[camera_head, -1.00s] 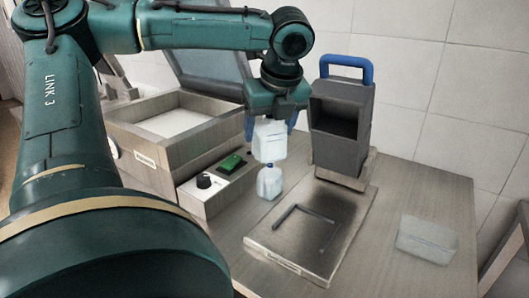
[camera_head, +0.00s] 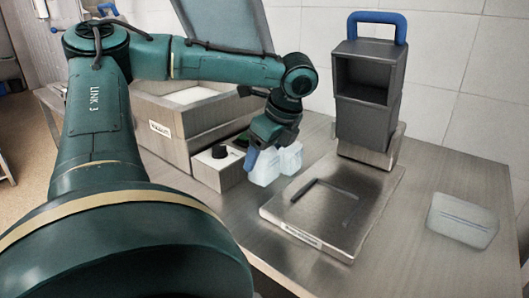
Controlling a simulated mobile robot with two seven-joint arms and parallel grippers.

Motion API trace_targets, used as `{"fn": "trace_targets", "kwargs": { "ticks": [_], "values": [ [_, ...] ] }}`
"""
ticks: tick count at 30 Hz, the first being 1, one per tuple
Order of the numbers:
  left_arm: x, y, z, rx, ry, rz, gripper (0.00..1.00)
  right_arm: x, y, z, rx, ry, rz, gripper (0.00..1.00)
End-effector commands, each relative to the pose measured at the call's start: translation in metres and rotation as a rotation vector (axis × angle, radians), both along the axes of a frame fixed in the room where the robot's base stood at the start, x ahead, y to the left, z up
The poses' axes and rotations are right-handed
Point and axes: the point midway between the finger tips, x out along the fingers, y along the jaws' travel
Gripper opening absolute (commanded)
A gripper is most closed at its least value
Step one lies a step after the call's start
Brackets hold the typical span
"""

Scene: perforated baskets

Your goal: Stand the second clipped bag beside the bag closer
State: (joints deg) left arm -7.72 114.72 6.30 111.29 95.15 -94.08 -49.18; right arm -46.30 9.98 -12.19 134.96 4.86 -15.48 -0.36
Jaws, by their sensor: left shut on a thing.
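My left gripper (camera_head: 265,152) points down, with a blue finger showing on its left. It is shut on a pale, translucent bag (camera_head: 264,171), held low near the table. A second pale bag (camera_head: 291,157) is just right of and behind it; the two overlap in view, so I cannot tell if they touch. The dark grey upright device with a blue handle (camera_head: 370,90), which looks like the bag closer, stands behind the metal plate, right of both bags. Whether the held bag's base touches the table is unclear. My right gripper is not in view.
A flat metal plate (camera_head: 300,233) with a dark bar lies right of the bags. A low box with a black knob (camera_head: 222,165) and a larger open box (camera_head: 175,140) are on the left. A clear tray (camera_head: 463,222) lies at the right. The table front is bare.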

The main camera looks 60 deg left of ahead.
Motion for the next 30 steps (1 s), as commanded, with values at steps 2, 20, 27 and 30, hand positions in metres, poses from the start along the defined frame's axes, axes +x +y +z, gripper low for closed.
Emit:
{"fn": "trace_targets", "kwargs": {
  "ticks": [2, 20, 27, 30],
  "values": [
    [0.000, 0.000, -0.017, -0.002, 0.003, 0.000, 0.36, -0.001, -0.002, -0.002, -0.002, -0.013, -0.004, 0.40],
    [0.000, 0.000, -0.026, 0.000, 0.000, 0.000, 0.75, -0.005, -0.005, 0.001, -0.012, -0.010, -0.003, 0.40],
    [0.000, 0.000, -0.025, 0.000, -0.001, 0.001, 0.75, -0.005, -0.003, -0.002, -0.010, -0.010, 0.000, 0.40],
    [0.001, -0.003, -0.014, 0.002, -0.001, -0.001, 0.75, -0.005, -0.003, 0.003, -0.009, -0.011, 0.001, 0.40]
  ]
}}
